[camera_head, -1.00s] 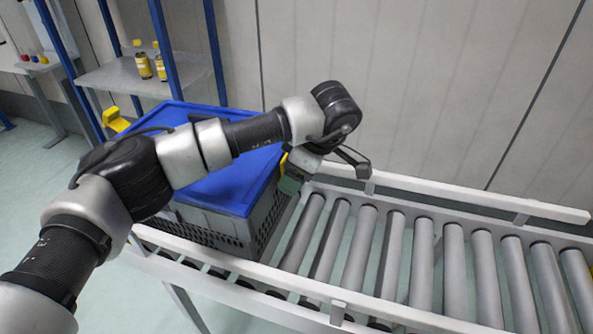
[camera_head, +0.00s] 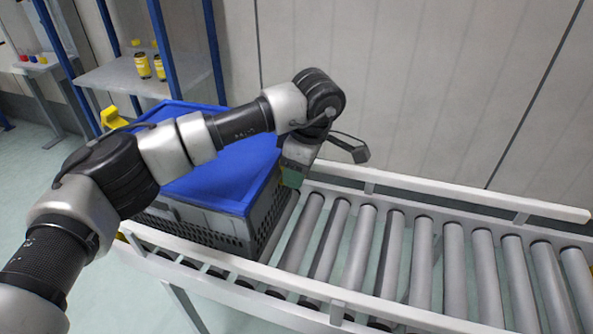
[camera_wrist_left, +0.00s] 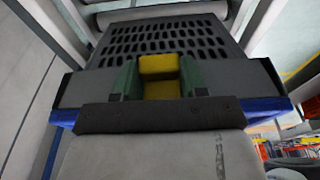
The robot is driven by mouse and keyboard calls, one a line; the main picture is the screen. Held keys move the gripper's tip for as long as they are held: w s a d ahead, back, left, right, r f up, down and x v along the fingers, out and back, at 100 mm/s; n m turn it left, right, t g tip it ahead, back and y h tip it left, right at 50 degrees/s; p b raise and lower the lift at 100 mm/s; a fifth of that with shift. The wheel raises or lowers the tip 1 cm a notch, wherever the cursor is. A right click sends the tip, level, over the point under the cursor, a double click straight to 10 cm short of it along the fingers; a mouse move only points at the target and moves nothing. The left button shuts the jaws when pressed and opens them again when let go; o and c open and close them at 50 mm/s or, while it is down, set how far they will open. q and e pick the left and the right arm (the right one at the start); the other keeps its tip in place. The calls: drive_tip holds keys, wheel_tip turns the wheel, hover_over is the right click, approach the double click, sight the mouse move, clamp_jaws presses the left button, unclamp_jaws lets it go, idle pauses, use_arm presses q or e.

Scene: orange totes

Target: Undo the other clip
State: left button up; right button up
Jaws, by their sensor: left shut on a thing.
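A grey crate (camera_head: 205,226) with a blue lid (camera_head: 215,170) sits on the roller conveyor. One yellow clip (camera_head: 112,118) sticks out at the crate's far left end. My left gripper (camera_head: 291,178) is at the opposite, right end of the crate, near the lid's edge. In the left wrist view its two green fingertips (camera_wrist_left: 158,78) are shut on the other yellow clip (camera_wrist_left: 160,66), against the perforated crate wall (camera_wrist_left: 165,40). In the head view this clip is hidden by my gripper. My right gripper is not in view.
The roller conveyor (camera_head: 420,262) is empty to the right of the crate. Its white side rails (camera_head: 450,203) run along both sides. A blue-framed shelf (camera_head: 125,75) with two yellow-labelled bottles (camera_head: 151,66) stands behind the crate. A pale wall is behind the conveyor.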

use_arm(q)
drive_tip(key=shift+r+h, duration=0.1)
drive_tip(key=shift+h, duration=0.2)
drive_tip(key=shift+d+r+g+h+b, duration=0.1)
drive_tip(key=shift+r+g+h+b, duration=0.1)
drive_tip(key=shift+h, duration=0.35)
drive_tip(key=shift+d+r+g+h+b, duration=0.1)
drive_tip(key=shift+g+h+b, duration=0.1)
drive_tip(key=shift+h, duration=0.35)
drive_tip(key=shift+s+r+g+h, duration=0.1)
drive_tip(key=shift+r+g+h, duration=0.2)
drive_tip(key=shift+h, duration=0.5)
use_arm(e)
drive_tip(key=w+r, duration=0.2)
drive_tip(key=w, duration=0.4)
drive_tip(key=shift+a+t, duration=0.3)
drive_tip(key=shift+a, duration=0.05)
use_arm(q)
drive_tip(key=o, duration=0.9)
